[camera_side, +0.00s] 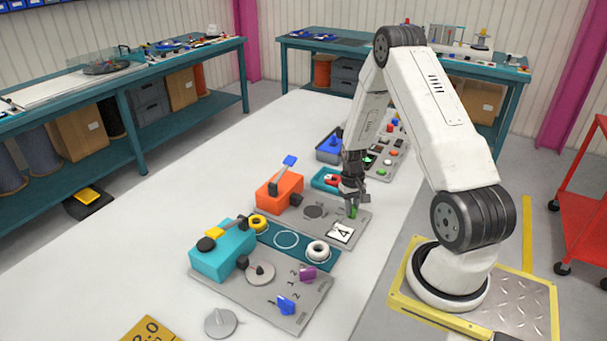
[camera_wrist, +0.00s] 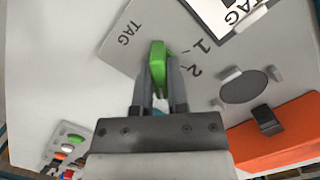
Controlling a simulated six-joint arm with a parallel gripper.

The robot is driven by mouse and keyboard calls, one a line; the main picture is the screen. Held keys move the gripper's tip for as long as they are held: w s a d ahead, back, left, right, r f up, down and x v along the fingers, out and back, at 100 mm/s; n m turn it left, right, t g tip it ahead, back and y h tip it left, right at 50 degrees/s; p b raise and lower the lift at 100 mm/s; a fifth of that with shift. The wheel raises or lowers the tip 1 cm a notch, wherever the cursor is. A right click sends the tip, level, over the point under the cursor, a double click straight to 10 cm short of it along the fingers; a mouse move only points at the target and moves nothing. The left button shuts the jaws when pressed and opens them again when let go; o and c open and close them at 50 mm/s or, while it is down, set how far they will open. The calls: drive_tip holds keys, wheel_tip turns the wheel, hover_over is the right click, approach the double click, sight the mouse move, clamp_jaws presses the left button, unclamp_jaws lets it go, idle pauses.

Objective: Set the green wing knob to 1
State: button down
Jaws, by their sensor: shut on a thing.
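The green wing knob (camera_wrist: 157,55) sits on a grey panel in the wrist view, with its wing running nearly straight up the picture. The printed marks 1 (camera_wrist: 202,47) and 2 (camera_wrist: 194,72) are to its right; the wing does not line up with either mark. My gripper (camera_wrist: 159,80) is shut on the wing, one finger on each side. In the side view my gripper (camera_side: 352,195) points down at the panel, and only a little of the green knob (camera_side: 352,212) shows below it.
An orange box (camera_side: 279,193) with a blue-tipped lever stands left of my gripper. A white card (camera_side: 341,232) lies close in front. A teal box (camera_side: 222,251), blue knob (camera_side: 286,305) and purple knob (camera_side: 308,273) are on the nearer panel. A button panel (camera_side: 385,160) is behind.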

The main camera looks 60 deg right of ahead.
drive_tip(key=n, duration=0.5)
drive_tip(key=shift+h, duration=0.4)
drive_tip(key=shift+n, duration=1.6)
drive_tip(key=shift+n+h, duration=0.4)
drive_tip(key=shift+n, duration=0.8)
drive_tip(key=n, duration=0.5)
drive_tip(key=shift+h, duration=0.4)
drive_tip(key=n, duration=0.4)
drive_tip(key=shift+n+t, duration=0.3)
drive_tip(key=c, duration=0.7)
unclamp_jaws()
drive_tip(key=shift+r, duration=0.1)
